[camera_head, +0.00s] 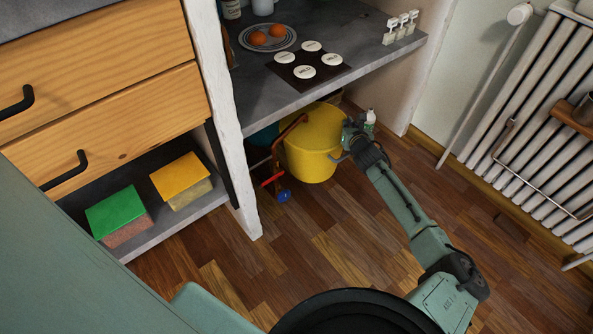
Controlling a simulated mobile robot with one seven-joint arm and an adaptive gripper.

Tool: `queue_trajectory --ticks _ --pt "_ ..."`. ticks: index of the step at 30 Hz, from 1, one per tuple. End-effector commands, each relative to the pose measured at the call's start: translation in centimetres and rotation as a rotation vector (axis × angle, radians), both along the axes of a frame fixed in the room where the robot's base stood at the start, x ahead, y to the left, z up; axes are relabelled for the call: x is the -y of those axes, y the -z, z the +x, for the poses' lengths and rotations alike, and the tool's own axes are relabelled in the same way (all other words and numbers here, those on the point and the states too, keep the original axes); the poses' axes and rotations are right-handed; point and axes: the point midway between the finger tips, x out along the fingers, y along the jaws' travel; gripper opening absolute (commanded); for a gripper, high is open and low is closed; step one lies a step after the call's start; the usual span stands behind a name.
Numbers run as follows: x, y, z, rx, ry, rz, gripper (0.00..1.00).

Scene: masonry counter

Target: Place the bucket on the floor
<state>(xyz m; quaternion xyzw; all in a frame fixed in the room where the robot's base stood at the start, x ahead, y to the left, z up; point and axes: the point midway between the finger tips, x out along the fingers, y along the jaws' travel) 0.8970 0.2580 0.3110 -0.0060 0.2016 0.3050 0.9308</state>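The yellow bucket (314,152) is under the grey counter, at its open front. It looks upright, with its base near the wooden floor (330,215); I cannot tell whether it rests on the floor or hangs just above it. My gripper (343,147) is at the bucket's right side, close to its rim. One finger shows against the yellow wall. The gripper's other parts are small and partly hidden, so I cannot tell whether it grips the bucket.
A white post (232,130) is left, a radiator (535,110) right.

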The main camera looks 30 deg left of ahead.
Motion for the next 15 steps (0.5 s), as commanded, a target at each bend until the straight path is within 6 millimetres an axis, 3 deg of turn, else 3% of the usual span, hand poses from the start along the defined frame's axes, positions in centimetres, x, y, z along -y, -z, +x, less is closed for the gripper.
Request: queue_trajectory --ticks 2,9,15 --pt "0.0 0.2 0.0 -0.001 0.001 0.003 0.00" --pt "0.0 4.6 0.0 -0.003 0.001 0.002 0.00" --pt "0.0 6.3 0.0 0.000 0.001 0.003 0.00"
